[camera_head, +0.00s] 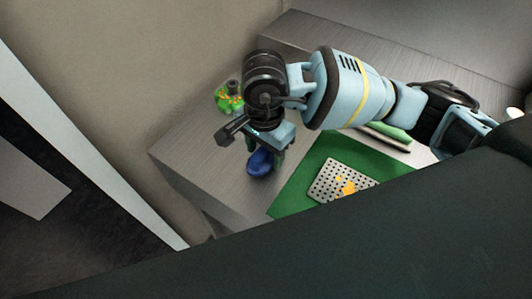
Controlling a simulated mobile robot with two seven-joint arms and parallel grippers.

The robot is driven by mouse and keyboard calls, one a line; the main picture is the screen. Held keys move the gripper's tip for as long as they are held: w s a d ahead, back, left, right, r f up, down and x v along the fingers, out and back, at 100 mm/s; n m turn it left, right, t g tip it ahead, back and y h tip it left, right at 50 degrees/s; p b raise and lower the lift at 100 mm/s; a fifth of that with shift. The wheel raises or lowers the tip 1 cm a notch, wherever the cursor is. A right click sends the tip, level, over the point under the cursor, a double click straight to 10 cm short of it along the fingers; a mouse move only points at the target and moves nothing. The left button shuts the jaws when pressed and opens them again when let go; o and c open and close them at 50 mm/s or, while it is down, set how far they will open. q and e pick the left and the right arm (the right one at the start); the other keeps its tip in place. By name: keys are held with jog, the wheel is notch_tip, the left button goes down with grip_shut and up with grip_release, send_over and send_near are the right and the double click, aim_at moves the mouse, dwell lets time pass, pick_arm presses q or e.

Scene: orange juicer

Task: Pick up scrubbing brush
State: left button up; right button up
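A blue object (260,163), which looks like the scrubbing brush, is at the left part of the grey metal counter (200,160). My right gripper (265,150) points down directly over it, with its fingers at either side of the object's upper part. The gripper hides the top of the blue object. I cannot tell whether the fingers touch it or have closed on it. My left gripper is not in view.
A green and yellow item with a dark top (229,98) stands behind my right gripper by the wall. A green mat (290,200) holds a perforated metal tray (327,182) with orange bits. The counter's left edge is close to the blue object.

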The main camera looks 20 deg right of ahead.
aim_at(264, 150)
jog(key=c, duration=0.7)
jog(key=shift+r, duration=0.15)
jog(key=shift+r, duration=0.2)
jog(key=r, duration=0.3)
jog(key=shift+s, duration=0.2)
jog(key=s+a+r, duration=0.1)
jog(key=s, duration=1.4)
jog(key=shift+s+a+r+b, duration=0.15)
jog(key=shift+s+a+b, duration=0.15)
jog(key=shift+b, duration=0.15)
